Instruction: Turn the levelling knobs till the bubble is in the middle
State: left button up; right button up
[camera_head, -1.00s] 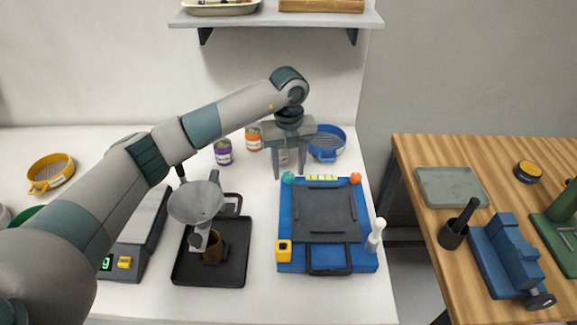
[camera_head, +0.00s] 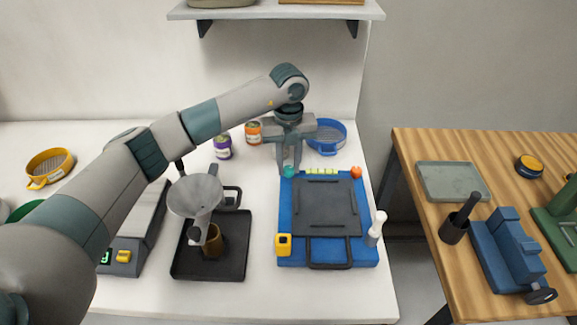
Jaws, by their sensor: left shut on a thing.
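A blue levelling base (camera_head: 285,215) with a dark grey plate (camera_head: 326,208) lies on the white table. A teal knob (camera_head: 289,171) sits at its back left corner and an orange knob (camera_head: 356,172) at its back right corner. A yellow-green bubble vial (camera_head: 322,171) lies between them along the back edge; the bubble is too small to place. My left gripper (camera_head: 289,167) points down over the back left corner, its fingers closed in on the teal knob. My right gripper is not in view.
A black tray (camera_head: 235,262) with a funnel (camera_head: 196,196) and brown cup stands left of the base. A white bottle (camera_head: 377,228) stands at its right edge. Purple and orange jars (camera_head: 253,133) and a blue sieve (camera_head: 328,138) are behind. A wooden table (camera_head: 420,215) is at the right.

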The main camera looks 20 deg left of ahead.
pick_arm(q)
jog(key=shift+m, duration=0.3)
jog(key=o, duration=1)
jog(key=shift+o, duration=0.2)
